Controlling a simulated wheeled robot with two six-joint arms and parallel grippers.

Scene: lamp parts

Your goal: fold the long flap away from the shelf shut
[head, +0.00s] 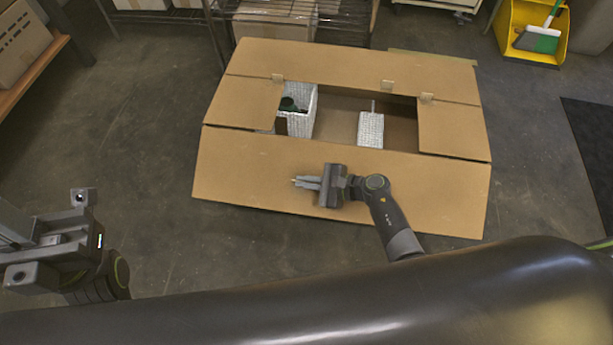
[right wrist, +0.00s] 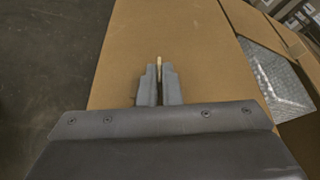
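A large open cardboard box (head: 404,124) stands on the floor. Its long flap away from the shelf (head: 245,170) is open and spreads outward toward me. My right gripper (head: 296,181) is over the middle of this flap, fingers pointing left. In the right wrist view its fingers (right wrist: 159,75) are nearly together, with a thin pale strip between them and the brown cardboard (right wrist: 190,40) beyond; I see no flap edge held. The long flap by the shelf (head: 350,62) is open too. My left gripper (head: 50,240) is at the far left, away from the box; its fingertips are unclear.
The short flaps, left (head: 242,101) and right (head: 449,129), lie inward over the box's ends. A wire shelf (head: 340,25) stands behind. Floor is clear at left.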

